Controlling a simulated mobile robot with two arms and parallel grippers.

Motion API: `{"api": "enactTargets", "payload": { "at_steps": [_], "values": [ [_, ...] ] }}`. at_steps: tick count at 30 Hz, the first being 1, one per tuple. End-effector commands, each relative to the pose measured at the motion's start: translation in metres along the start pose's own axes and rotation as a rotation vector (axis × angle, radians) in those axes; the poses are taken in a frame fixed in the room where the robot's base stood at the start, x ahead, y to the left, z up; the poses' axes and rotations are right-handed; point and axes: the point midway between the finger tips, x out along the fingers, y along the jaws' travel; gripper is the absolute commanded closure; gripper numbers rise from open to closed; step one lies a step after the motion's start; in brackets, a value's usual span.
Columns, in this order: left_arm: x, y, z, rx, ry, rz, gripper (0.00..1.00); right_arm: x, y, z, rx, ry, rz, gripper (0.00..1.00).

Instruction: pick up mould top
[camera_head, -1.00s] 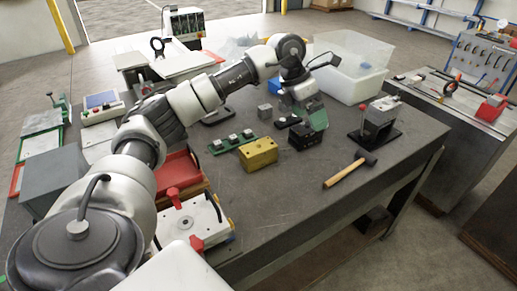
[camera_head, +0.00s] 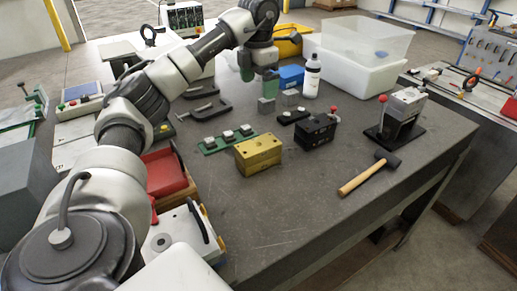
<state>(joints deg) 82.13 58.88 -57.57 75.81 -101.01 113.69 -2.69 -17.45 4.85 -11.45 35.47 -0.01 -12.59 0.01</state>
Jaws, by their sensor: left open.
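I cannot tell for certain which piece is the mould top. A yellow block (camera_head: 258,154) with holes in its top stands mid-table, and a black block (camera_head: 315,132) with a red knob stands to its right. My left gripper (camera_head: 258,78) is open and empty, pointing down just above and behind the left grey block. It seems apart from the block. My right gripper is not in view.
A green strip with pale pieces (camera_head: 228,140), a clamp (camera_head: 208,110), a white bottle (camera_head: 312,76), a blue box (camera_head: 290,78) and a clear bin (camera_head: 352,72) surround the blocks. A hammer (camera_head: 369,174) lies right. The front tabletop is clear.

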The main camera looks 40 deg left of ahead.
Motion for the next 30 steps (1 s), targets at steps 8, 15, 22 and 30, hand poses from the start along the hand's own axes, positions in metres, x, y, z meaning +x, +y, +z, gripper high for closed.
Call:
{"api": "enactTargets", "payload": {
  "at_steps": [8,15,22,30],
  "values": [
    [0.088,0.0,0.0,0.0,0.0,0.0,0.0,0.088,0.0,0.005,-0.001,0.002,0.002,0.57],
    [0.108,0.0,0.0,0.0,0.001,0.0,0.0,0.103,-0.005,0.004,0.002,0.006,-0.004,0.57],
    [0.143,0.0,-0.001,0.0,0.004,0.0,0.0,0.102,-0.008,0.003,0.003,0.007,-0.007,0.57],
    [0.165,0.0,-0.001,0.0,0.003,0.0,0.0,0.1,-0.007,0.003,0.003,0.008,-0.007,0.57]
  ]
}}
